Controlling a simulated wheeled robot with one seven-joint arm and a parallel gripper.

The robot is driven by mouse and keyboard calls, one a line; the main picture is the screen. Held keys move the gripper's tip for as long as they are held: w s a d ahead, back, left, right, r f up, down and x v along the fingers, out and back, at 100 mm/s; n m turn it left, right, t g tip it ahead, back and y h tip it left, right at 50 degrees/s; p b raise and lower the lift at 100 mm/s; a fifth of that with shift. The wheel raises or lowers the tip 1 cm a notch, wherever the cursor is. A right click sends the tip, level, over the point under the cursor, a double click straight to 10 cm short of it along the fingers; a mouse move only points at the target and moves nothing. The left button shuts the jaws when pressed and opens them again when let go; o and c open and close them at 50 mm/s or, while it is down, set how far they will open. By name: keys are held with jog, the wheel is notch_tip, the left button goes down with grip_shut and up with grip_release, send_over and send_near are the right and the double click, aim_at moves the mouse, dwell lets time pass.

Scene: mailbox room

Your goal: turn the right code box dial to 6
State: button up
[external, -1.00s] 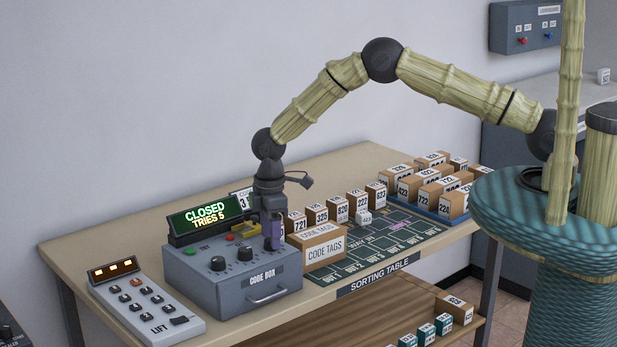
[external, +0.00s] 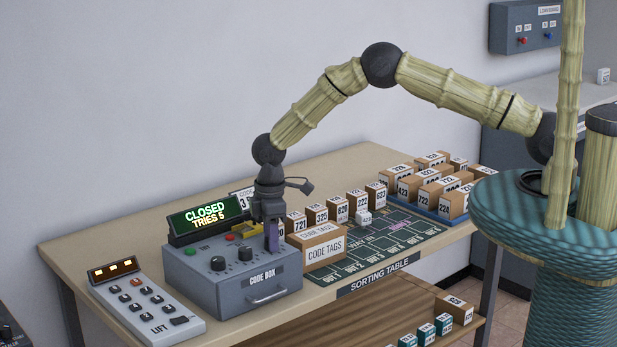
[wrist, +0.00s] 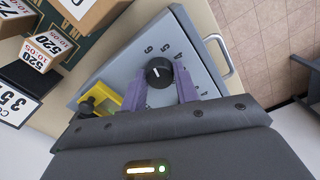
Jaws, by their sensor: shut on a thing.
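The grey code box (external: 232,290) stands on the table with its display (external: 205,215) reading CLOSED, TRIES 5. Its left dial (external: 218,263) and middle dial (external: 246,254) show in the external view; my gripper (external: 271,246) hides the right dial there. In the wrist view the right dial (wrist: 158,72) is a black round knob with a pale pointer line, ringed by printed digits including 6, 5 and 4. My gripper (wrist: 161,80) is shut on this dial, one purple finger on each side. I cannot tell surely which digit the pointer marks.
A yellow part (wrist: 108,97) with a black knob sits on the box close to my finger. A CODE TAGS carton (external: 322,249) stands right of the box, the LIFT keypad (external: 148,305) left. Several numbered parcels stand behind.

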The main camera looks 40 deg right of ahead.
jog(key=shift+m, duration=0.3)
jog(key=o, duration=1)
jog(key=shift+r, duration=0.1)
notch_tip(320, 180, up, 17)
jog(key=b, duration=0.5)
jog(key=shift+r, duration=0.1)
